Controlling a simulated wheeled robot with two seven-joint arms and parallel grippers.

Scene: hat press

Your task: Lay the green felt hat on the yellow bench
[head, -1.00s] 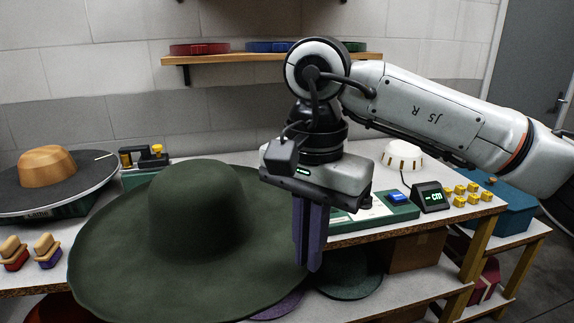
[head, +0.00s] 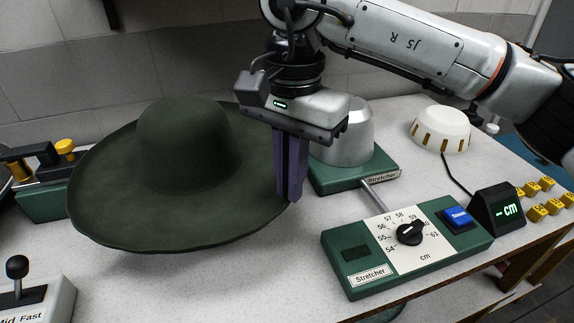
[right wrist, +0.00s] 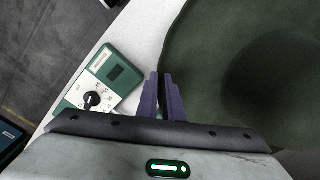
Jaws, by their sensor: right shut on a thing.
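The green felt hat (head: 185,145) is dark green with a tall crown and a wide brim. It is crown up over the white speckled worktop in the head view. My right gripper (head: 290,195) is shut on the right edge of the brim, its purple fingers pointing down. The right wrist view shows the same fingers (right wrist: 166,85) at the brim of the hat (right wrist: 235,70). Whether the hat touches the worktop is unclear. I see no yellow bench in these frames. My left gripper is not in view.
A stretcher control box (head: 405,245) with a dial and blue button lies right of the hat. A lever box (head: 35,295) is at front left.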

